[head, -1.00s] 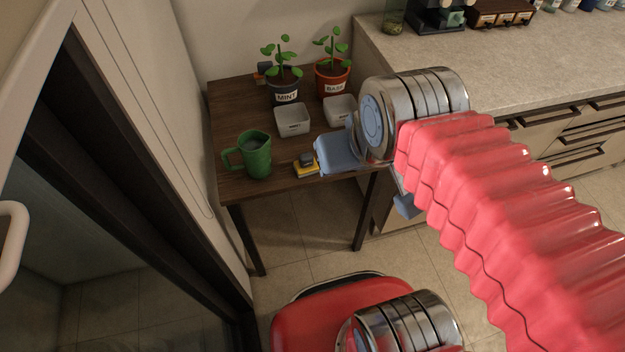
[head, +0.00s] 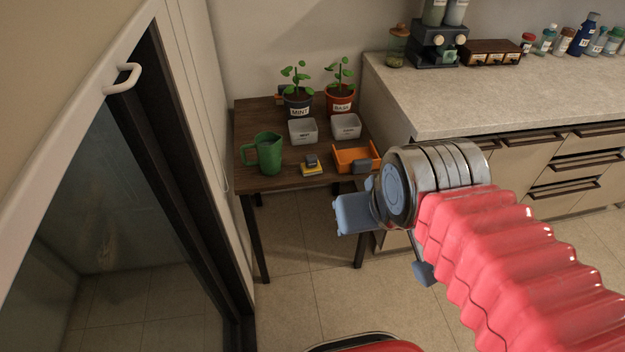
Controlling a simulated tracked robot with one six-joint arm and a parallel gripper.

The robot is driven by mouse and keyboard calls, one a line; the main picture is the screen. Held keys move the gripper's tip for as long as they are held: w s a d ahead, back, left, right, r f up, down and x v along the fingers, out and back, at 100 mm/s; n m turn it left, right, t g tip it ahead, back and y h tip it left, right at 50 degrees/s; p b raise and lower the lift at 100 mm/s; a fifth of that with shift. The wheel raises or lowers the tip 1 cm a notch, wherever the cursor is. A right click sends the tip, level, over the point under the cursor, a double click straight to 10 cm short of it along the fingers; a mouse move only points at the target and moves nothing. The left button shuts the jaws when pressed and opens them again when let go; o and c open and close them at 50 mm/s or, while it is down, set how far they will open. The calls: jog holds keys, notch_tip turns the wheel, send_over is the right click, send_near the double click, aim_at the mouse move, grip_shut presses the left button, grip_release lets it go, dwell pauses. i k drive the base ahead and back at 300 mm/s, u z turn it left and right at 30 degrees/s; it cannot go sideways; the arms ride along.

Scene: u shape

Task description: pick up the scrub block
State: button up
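A small yellow block with a dark grey top, which looks like the scrub block (head: 312,168), lies near the front edge of the dark wooden side table (head: 262,183). A green mug (head: 268,154) stands to its left. An orange tray (head: 354,155) is to its right, with a small grey piece (head: 361,167) at its front. My gripper (head: 390,243) appears in front of the table's right front corner, to the right of and below the block in the picture. Its blue-grey fingers are spread apart, with nothing seen between them.
Two potted plants, mint (head: 298,105) and basil (head: 339,100), stand at the table's back, with two pale containers (head: 303,130) in front of them. A counter (head: 480,93) is at right. A glass door (head: 95,190) is close on the left.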

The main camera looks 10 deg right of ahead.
aim_at(311, 166)
jog(key=k, duration=0.45)
jog(key=z, duration=0.6)
jog(key=i, duration=1.55)
jog(key=u, duration=1.4)
